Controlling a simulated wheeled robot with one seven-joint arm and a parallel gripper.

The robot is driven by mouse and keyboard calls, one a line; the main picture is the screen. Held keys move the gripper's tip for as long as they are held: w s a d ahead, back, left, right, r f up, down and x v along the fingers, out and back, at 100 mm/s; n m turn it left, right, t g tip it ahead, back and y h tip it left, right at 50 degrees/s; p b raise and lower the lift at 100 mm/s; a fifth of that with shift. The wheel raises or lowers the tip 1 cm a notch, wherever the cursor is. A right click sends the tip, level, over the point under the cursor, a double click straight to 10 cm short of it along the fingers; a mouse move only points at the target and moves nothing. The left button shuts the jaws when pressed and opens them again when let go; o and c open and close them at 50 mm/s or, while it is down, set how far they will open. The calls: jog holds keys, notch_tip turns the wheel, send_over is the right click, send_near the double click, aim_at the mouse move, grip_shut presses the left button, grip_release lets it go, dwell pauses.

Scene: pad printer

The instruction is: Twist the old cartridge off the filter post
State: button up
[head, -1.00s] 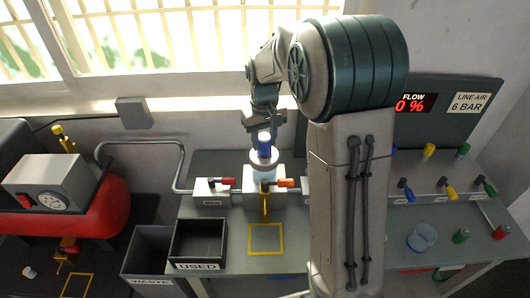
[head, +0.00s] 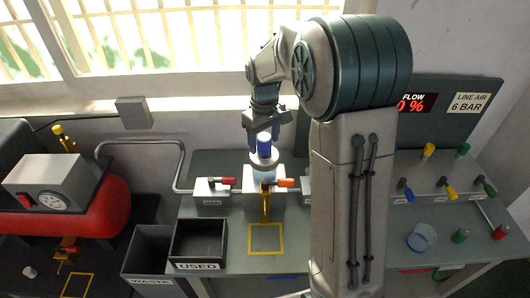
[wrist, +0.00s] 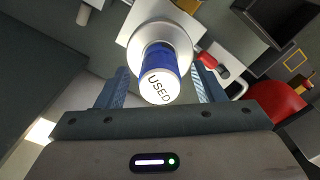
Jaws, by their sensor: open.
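The old cartridge (head: 264,149) is blue and stands upright on the pale filter post (head: 264,173) at the middle of the bench. In the wrist view, its white end reading USED (wrist: 159,87) faces my camera, and a wide pale round collar (wrist: 160,34) surrounds its far end. My gripper (head: 265,124) is above the cartridge, pointing down. It also shows in the wrist view (wrist: 161,68), open, with one ribbed finger on each side of the cartridge and a gap on both sides. The cartridge's top is partly hidden by my gripper in the head view.
A dark bin labelled USED (head: 199,240) stands front left of the post, beside a WASTE bin (head: 150,255). Red-handled (head: 222,181) and orange-handled (head: 286,183) valves flank the post. A yellow square outline (head: 265,239) marks clear bench.

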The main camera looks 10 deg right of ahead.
notch_tip(320, 180, up, 14)
jog(key=b, duration=0.1)
jog(key=s+f+m+t, duration=0.1)
jog(key=s+f, duration=0.3)
jog(key=s, duration=0.8)
jog(key=s+f+m+t, duration=0.2)
jog(key=s+f+m, duration=0.2)
jog(key=s, duration=0.8)
jog(key=shift+s+d+f, duration=0.15)
jog(key=shift+d, duration=0.1)
jog(key=shift+c, duration=0.8)
notch_tip(320, 180, up, 3)
jog(key=m+g+b, duration=0.2)
jog(key=m+g, duration=0.1)
jog(key=m, duration=1.1)
send_over(264, 138)
jog(key=shift+s, duration=0.35)
jog(key=shift+w+m+b, duration=0.25)
jog(key=shift+m+b, duration=0.1)
jog(key=shift+m, duration=0.05)
notch_tip(264, 138, down, 9)
jog(key=b, duration=0.6)
jog(key=shift+b, duration=0.35)
